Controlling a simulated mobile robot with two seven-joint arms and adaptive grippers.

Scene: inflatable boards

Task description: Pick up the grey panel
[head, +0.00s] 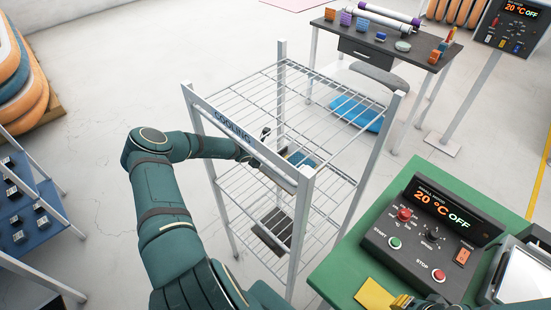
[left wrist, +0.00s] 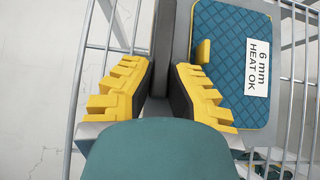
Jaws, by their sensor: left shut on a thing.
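My left arm reaches from the left into the wire rack marked COOLING (head: 243,128). The left gripper (head: 262,152) is inside the rack, partly hidden by its front rail. In the left wrist view its yellow fingers (left wrist: 160,95) are shut on a dark grey strip, which appears to be the grey panel (left wrist: 164,45) seen edge-on. A teal quilted panel (left wrist: 225,45) with a "6 mm HEAT OK" label lies just right of it; it also shows in the head view (head: 301,159). My right gripper (head: 405,301) is partly seen at the bottom edge; its jaws are unclear.
A dark grey slab (head: 272,232) lies on a lower rack shelf. Rack posts and wires surround the left gripper. A green table (head: 335,262) with a control box (head: 425,235) stands at right. A dark table (head: 375,42) is behind, and a blue shelf (head: 30,215) at left.

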